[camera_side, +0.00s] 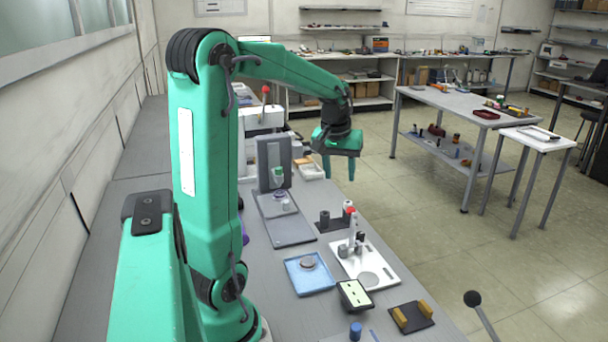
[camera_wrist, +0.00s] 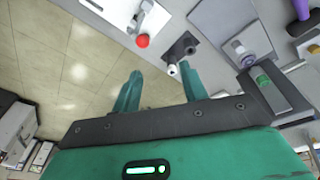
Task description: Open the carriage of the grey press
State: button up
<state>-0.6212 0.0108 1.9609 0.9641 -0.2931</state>
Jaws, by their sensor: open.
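The grey press (camera_side: 266,160) stands on the bench left of and below my gripper in the side view. It has an upright dark plate with a green part (camera_side: 278,175) and a long flat grey base (camera_side: 290,230) carrying a small round piece (camera_side: 283,200). In the wrist view the press (camera_wrist: 292,92) is at the right, with its base (camera_wrist: 225,18) running up to the top. I cannot tell which part is the carriage. My gripper (camera_side: 338,172) is open, empty and raised, fingers pointing down, apart from the press; its fingers also show in the wrist view (camera_wrist: 158,85).
A white plate holds a red-knobbed post (camera_side: 350,215). A dark bracket with a cylinder (camera_side: 325,220) stands beside the press. Open floor lies right of the bench.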

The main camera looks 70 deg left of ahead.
jog(key=s+a+f+n+g, duration=0.15)
jog(key=a+f+n, duration=0.3)
jog(key=a, duration=0.65)
jog(key=n+h, duration=0.1)
jog(key=n, duration=0.2)
send_over(286, 201)
jog(key=shift+g, duration=0.25)
notch_tip(286, 201, down, 8)
jog(key=shift+a+r, duration=0.15)
jog(key=shift+r, duration=0.05)
jog(key=shift+f, duration=0.1)
jog(key=shift+f, duration=3.8)
jog(key=shift+c, duration=0.4)
grip_shut()
